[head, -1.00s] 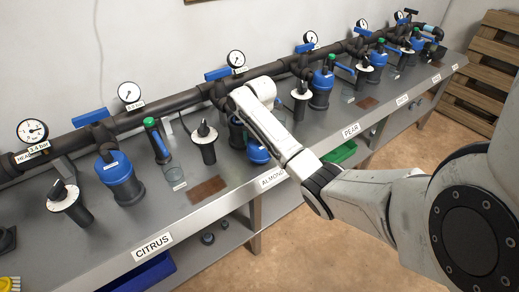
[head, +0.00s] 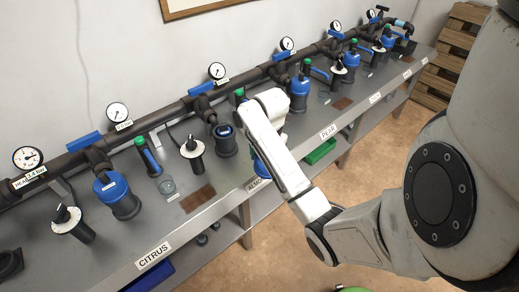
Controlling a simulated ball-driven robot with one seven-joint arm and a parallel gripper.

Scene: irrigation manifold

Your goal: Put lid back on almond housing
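The almond housing (head: 226,142) is a dark cylinder with a blue ring at its top, standing on the bench behind the ALMOND label (head: 256,184). Its top looks open, with something pale inside. A blue rounded part (head: 262,168), which looks like the lid, shows low beside my white arm, to the right of and nearer than the housing. It is apart from the housing and mostly hidden by the arm. My gripper is hidden behind my arm, so its fingers and their hold on the blue part do not show.
A black post with a white disc (head: 193,148) stands left of the almond housing, and a brown mat (head: 198,198) lies in front. The blue-lidded citrus housing (head: 118,194) is further left. Pipe and gauges (head: 217,71) run behind. A green bin (head: 320,152) is below the bench.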

